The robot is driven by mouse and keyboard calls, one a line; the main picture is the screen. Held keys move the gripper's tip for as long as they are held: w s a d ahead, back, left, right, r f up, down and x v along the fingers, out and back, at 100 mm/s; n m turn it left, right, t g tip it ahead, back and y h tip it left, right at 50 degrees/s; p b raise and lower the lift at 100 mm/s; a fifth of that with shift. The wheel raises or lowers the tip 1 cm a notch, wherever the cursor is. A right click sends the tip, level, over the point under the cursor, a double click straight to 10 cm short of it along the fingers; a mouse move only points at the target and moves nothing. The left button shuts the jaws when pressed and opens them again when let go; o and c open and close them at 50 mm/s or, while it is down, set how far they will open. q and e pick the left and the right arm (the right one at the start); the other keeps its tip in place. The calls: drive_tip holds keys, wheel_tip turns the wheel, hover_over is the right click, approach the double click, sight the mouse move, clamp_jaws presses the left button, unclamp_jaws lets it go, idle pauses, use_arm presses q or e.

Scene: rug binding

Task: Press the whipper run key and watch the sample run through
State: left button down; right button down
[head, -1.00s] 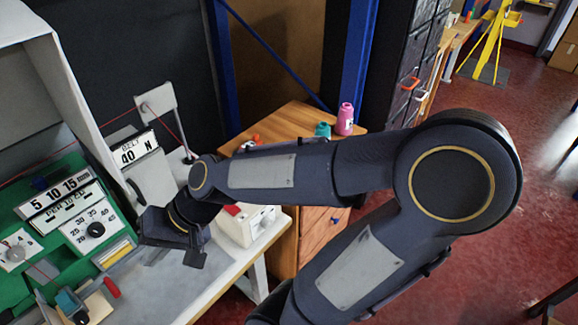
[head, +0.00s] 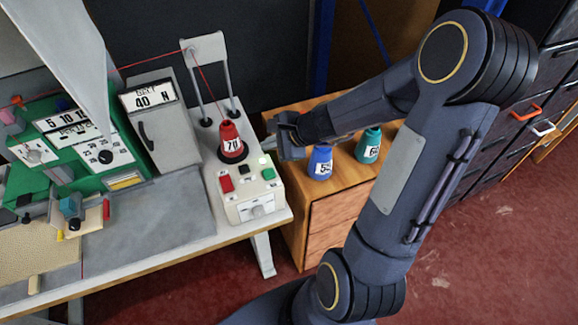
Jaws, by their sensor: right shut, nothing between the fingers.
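The control box (head: 252,192) stands at the right end of the pale bench. On its top are a red key (head: 227,185), a green key (head: 268,174), a small dark part and a pale green-white lamp or key (head: 265,160). I cannot read any label for run. The green whipper machine (head: 75,150) with its number dials is at the left. A beige rug sample (head: 38,252) lies in front of it, cut off by the picture's edge. My right gripper (head: 270,141) is shut and empty, just behind and above the box's far right corner, apart from the keys.
A red cone marked 70 (head: 231,140) stands close left of my right gripper. A blue cone (head: 320,162) and a teal cone (head: 368,146) stand on the wooden cabinet (head: 335,212). A thread stand (head: 205,55) rises behind. Grey bench top (head: 165,225) is clear.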

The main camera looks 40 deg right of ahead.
sight(273, 174)
drive_tip(key=shift+d+f, duration=0.1)
idle(0.3)
wheel_tip(273, 174, down, 8)
drive_tip(key=b, duration=0.7)
drive_tip(key=shift+f+b, duration=0.1)
drive_tip(key=shift+b, duration=0.3)
drive_tip(key=shift+f+b, duration=0.3)
drive_tip(key=shift+b, duration=0.05)
idle(1.1)
drive_tip(key=shift+f+b, duration=0.4)
drive_tip(key=shift+b, duration=0.05)
